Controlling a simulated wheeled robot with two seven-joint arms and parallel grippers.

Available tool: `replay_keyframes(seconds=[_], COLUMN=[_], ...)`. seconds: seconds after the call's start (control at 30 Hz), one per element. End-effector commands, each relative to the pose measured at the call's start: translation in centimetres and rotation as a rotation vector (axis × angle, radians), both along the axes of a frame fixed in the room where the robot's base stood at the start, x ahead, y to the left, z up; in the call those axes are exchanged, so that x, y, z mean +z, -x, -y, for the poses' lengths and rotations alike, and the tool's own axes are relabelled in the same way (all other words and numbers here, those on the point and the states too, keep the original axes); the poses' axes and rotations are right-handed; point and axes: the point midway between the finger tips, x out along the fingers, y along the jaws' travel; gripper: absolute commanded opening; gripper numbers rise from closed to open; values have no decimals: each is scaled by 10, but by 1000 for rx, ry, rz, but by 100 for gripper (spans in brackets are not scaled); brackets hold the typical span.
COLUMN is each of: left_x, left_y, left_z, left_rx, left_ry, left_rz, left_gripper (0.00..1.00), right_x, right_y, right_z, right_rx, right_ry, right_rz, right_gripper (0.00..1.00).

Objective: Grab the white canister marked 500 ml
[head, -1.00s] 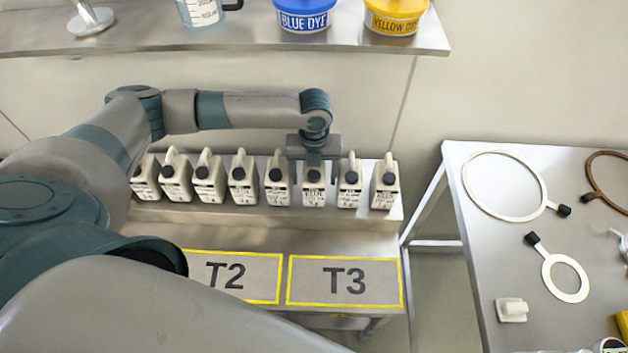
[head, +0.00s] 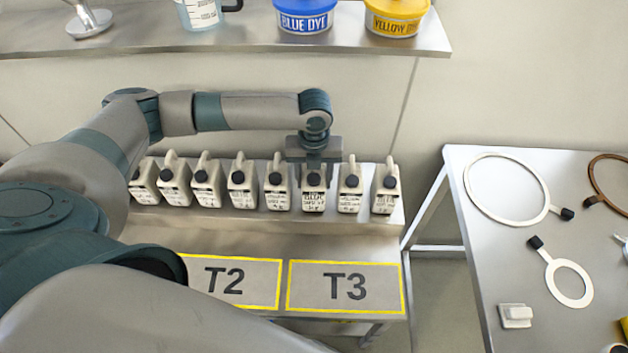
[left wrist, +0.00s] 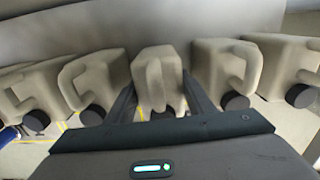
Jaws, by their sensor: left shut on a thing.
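Several white canisters with black caps stand in a row on the raised metal step in the head view. Their labels are too small for me to read a 500 ml mark. My left gripper (head: 314,166) reaches down from above onto the canister (head: 313,197) third from the right end. In the left wrist view my left gripper (left wrist: 158,104) has a finger on each side of this canister (left wrist: 157,68) and is shut on it. The canister stands upright in the row. Its neighbours (head: 278,189) (head: 350,190) stand close on both sides. My right gripper is not in view.
Yellow-framed areas T2 (head: 212,278) and T3 (head: 318,291) lie clear in front of the row. A shelf above holds a blue dye tub (head: 304,17) and a yellow dye tub (head: 394,20). A side table (head: 490,240) at right holds rings.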

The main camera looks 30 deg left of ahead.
Motion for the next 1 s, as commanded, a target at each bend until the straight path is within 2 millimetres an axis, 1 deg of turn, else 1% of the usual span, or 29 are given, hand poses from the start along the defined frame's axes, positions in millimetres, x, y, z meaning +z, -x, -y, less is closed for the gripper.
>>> replay_keyframes(seconds=[0.03, 0.17, 0.37, 0.4, 0.57, 0.67, 0.8, 1.0], left_x=[6, 27, 63, 59, 58, 58, 58, 60], left_y=[-3, -3, -2, 8, 40, 63, 98, 139], left_z=[0, 0, 0, 5, 21, 32, 49, 68], left_rx=[0, 0, -1, -5, -7, -7, -8, -6], left_ry=[2, 2, 1, 1, 2, 3, 3, 2], left_rz=[7, 8, 9, 3, 2, 3, 4, 2], left_gripper=[13, 13, 13, 13, 13, 13, 13, 13], right_x=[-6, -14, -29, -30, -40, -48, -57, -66], right_y=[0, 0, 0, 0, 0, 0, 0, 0], right_z=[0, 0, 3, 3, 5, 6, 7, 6], right_rx=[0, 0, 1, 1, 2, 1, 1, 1], right_ry=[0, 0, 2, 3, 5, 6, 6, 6], right_rz=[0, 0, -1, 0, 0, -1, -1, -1], right_gripper=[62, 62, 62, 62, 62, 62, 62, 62])
